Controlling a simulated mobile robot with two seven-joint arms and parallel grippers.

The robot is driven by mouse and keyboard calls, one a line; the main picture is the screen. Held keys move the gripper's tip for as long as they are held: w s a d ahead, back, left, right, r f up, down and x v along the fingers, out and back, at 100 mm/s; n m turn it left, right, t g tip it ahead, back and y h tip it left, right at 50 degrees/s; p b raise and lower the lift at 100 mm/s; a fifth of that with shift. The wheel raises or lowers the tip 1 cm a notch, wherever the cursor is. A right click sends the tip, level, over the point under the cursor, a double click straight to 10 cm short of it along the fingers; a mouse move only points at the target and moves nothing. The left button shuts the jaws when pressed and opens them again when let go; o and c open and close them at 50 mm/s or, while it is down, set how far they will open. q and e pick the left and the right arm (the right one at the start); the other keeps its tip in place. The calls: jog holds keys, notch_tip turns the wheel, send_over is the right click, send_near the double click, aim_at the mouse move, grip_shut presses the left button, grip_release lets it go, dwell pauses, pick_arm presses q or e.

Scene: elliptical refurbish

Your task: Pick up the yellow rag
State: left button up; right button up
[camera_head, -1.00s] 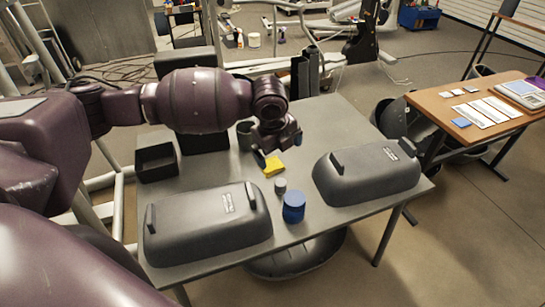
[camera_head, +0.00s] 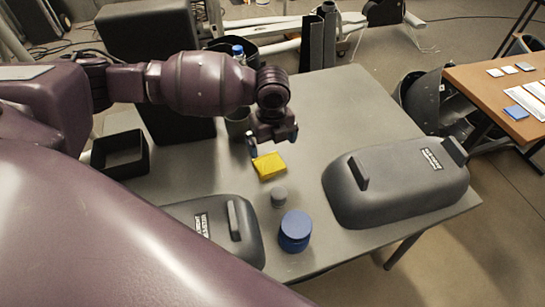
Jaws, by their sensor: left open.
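The yellow rag (camera_head: 269,166) is a small folded square lying on the grey table (camera_head: 345,110), near the middle of the head view. My left gripper (camera_head: 271,142) points down just behind the rag and close to it. Its fingers are apart, one dark finger at the left and one at the right. Nothing shows between them, and I cannot tell if a finger touches the rag. My right gripper is not in view.
A small grey cylinder (camera_head: 278,196) and a blue jar (camera_head: 295,231) stand in front of the rag. Dark covers lie at right (camera_head: 395,185) and front left (camera_head: 213,225). A black open box (camera_head: 120,155) is at left. The table's back right is clear.

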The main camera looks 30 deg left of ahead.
pick_arm(q)
jog(key=b, duration=0.1)
send_over(271, 166)
jog(key=f, duration=0.5)
jog(key=shift+s+d, duration=0.3)
jog(key=shift+s, duration=0.05)
jog(key=shift+w+a+f, duration=0.1)
jog(key=shift+f, duration=0.6)
jog(key=f, duration=0.1)
jog(key=f+b, duration=0.1)
jog(key=f, duration=0.2)
jog(key=shift+w+a+f, duration=0.15)
jog(key=shift+w+a, duration=0.05)
jog(key=shift+w, duration=0.1)
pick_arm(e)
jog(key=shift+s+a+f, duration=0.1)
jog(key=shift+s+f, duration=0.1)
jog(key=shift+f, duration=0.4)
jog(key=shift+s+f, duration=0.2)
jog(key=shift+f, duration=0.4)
pick_arm(q)
jog(key=shift+c, duration=0.2)
jog(key=c, duration=0.6)
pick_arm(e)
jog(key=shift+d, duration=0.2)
